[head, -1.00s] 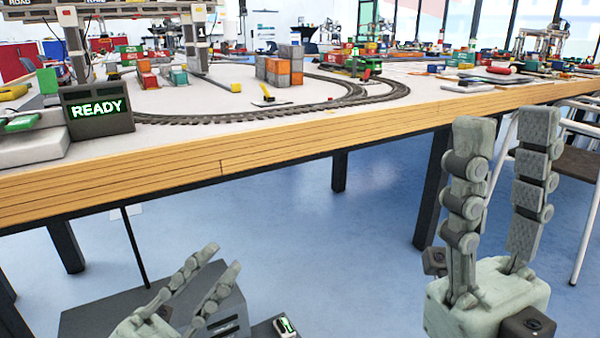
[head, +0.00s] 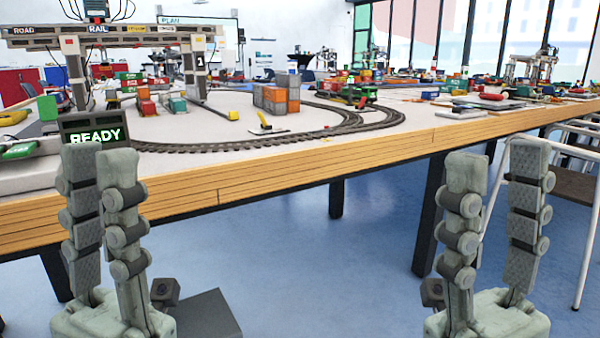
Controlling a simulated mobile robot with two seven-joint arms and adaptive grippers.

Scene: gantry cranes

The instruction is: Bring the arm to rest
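My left gripper (head: 99,158) stands upright at the lower left of the head view, fingers pointing up. It is in front of the table's front edge and covers part of the READY sign (head: 93,133). Its two fingers stand apart with nothing seen between them, one partly overlapping the other in the picture. My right gripper (head: 497,155) stands upright at the lower right, fingers up and clearly apart, empty. Both look to be on the near side of the table (head: 300,178), with blue floor behind them.
On the table are a gantry crane (head: 110,40), a curved rail track (head: 230,145), stacked orange and grey blocks (head: 275,98) and a green toy vehicle (head: 358,94). A chair (head: 575,180) stands at the right.

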